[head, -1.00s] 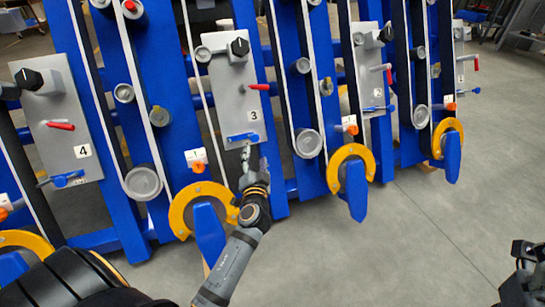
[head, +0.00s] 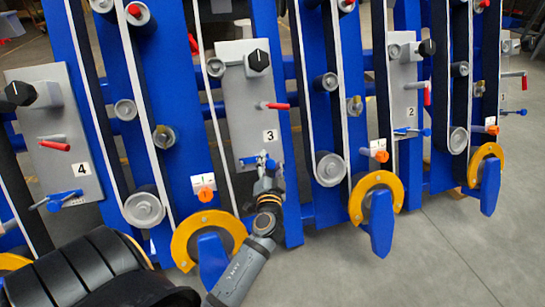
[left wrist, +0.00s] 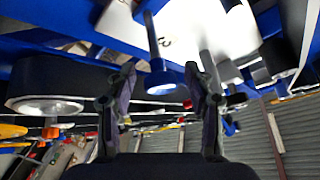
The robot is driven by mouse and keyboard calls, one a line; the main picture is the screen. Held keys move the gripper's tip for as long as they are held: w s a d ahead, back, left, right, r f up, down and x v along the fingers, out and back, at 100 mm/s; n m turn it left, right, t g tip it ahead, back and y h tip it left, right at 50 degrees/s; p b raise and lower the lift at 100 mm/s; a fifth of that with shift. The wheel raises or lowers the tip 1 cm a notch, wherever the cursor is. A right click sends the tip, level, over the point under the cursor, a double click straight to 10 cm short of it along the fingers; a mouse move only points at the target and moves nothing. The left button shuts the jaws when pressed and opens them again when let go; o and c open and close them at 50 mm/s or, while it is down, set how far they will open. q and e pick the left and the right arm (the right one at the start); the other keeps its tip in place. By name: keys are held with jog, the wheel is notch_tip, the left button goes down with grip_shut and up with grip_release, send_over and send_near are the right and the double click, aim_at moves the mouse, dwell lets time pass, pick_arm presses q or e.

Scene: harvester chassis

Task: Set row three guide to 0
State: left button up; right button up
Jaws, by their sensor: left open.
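The row three panel (head: 238,108) is a grey plate marked 3, tilted slightly in the head view. It carries a black pointer knob (head: 258,60), a red-handled lever (head: 279,106) and a blue-handled lever (head: 249,160) at its bottom. I cannot tell which control is the guide. My left gripper (head: 265,165) is right at the blue lever and partly hides it. In the left wrist view the fingers of my left gripper (left wrist: 163,88) are open, with the blue handle (left wrist: 161,78) showing between them, not clamped. My right gripper is not in view.
An orange knob with a white scale (head: 205,193) sits left of the panel. A yellow ring with a blue flap (head: 212,250) lies below it. Belts and rollers (head: 329,168) flank the panel. Panel four (head: 52,140) is at left, panel two (head: 404,97) at right. Floor at lower right is clear.

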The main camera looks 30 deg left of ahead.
pick_arm(q)
grip_shut()
dwell(0.3)
